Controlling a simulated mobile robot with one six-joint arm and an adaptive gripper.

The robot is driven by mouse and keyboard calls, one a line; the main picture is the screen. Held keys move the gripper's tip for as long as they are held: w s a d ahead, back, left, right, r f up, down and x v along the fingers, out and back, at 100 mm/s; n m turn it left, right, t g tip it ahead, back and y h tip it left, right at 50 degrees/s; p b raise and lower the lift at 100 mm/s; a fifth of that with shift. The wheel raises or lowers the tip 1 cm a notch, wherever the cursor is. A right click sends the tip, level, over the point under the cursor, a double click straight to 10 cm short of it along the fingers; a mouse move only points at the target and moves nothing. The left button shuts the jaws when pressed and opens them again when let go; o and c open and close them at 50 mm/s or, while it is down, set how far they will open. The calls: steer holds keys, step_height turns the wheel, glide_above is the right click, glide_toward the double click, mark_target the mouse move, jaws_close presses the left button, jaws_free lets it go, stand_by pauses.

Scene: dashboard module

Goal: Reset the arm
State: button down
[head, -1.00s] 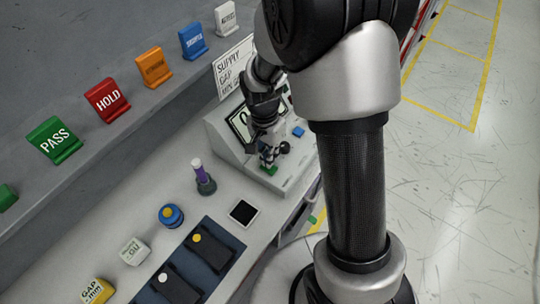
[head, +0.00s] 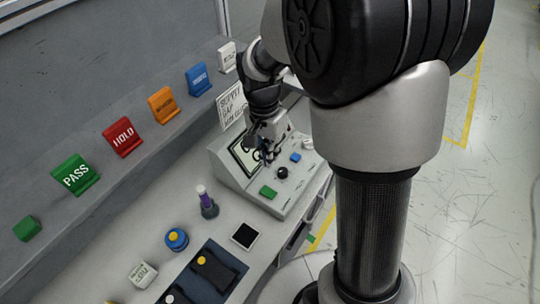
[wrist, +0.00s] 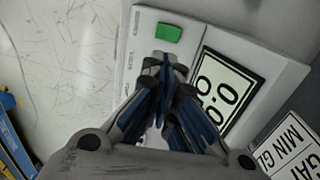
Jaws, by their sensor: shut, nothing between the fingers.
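My gripper (head: 270,158) is shut and empty, above the sloped grey console (head: 225,172) in front of its display. In the wrist view my closed fingertips (wrist: 163,62) point toward the console, and the green button (wrist: 168,32) shows just past them. The green button also shows uncovered in the head view (head: 268,191), apart from the fingers. The display (wrist: 229,92) shows digits that look like zeros. My arm hides part of the console's far side.
A black knob (head: 282,173) and a blue button (head: 295,157) are on the console. Coloured signs, including PASS (head: 76,174), line the ledge.

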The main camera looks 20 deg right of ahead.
stand_by(0.4)
steer(key=s+r+n+t+b, duration=0.1)
steer(key=s+r+n+t, duration=0.1)
steer(key=s+r+n, duration=0.3)
steer(key=s+a+r+n+t+b, duration=0.1)
steer(key=s+r+n, duration=0.4)
steer(key=s, duration=0.7)
steer(key=r+t+b, duration=0.1)
steer(key=t, duration=0.1)
steer(key=shift+s+a+r+n+t+y+b, duration=0.2)
steer(key=shift+s+n+t+y+b, duration=0.1)
steer(key=shift+s+n, duration=0.1)
steer(key=shift+w, duration=0.15)
